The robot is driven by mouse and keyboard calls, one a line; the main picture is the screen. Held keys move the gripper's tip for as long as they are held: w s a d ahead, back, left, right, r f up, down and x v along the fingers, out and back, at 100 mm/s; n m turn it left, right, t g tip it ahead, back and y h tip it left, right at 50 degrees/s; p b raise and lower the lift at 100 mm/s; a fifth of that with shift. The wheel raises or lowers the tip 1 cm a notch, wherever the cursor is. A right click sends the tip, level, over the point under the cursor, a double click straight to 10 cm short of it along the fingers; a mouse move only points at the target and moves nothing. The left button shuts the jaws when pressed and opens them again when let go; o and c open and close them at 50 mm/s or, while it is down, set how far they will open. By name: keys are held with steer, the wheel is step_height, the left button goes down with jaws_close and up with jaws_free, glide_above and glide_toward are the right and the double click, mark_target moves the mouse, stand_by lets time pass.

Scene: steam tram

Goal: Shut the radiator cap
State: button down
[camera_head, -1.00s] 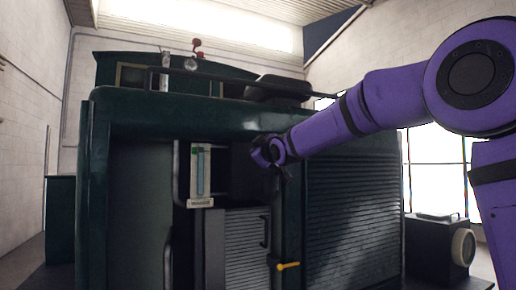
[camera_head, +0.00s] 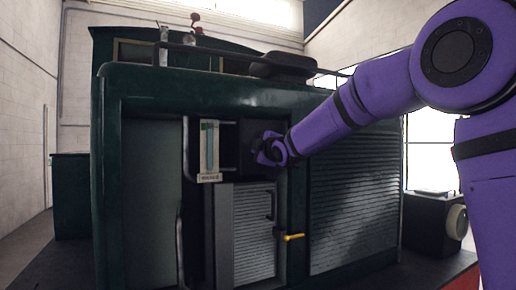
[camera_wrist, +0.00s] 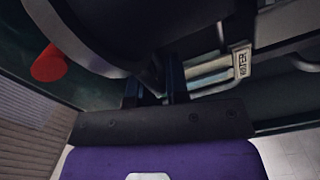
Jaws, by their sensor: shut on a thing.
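My gripper (camera_head: 268,150) is at the front of the dark green steam tram (camera_head: 140,85), just right of the white-framed gauge (camera_head: 209,150). In the wrist view, the two dark fingers (camera_wrist: 165,80) are close together against a large dark rounded part (camera_wrist: 95,30), which looks like the radiator cap. The fingers are shut on it, but their contact points are in shadow. I cannot tell how far open the cap is. In the head view, the gripper hides most of what it holds.
A yellow handle (camera_head: 293,237) sticks out below the gripper. A slatted panel (camera_head: 350,195) is to its right. In the wrist view, a red cylinder (camera_wrist: 48,65) is at the left and the gauge's label plate (camera_wrist: 240,63) is to the right. A dark box (camera_head: 432,222) stands at the far right.

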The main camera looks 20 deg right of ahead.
steer(key=shift+f, duration=0.55)
steer(key=c, duration=1.2)
jaws_free()
steer(key=shift+d, duration=0.1)
steer(key=shift+r, duration=0.1)
steer(key=shift+r, duration=0.15)
steer(key=shift+s, duration=0.15)
steer(key=shift+s, duration=0.3)
steer(key=s, duration=0.3)
steer(key=s+d, duration=0.1)
steer(key=s, duration=0.2)
steer(key=s+d, duration=0.1)
steer(key=s, duration=0.2)
steer(key=shift+s, duration=0.4)
steer(key=shift+d, duration=0.1)
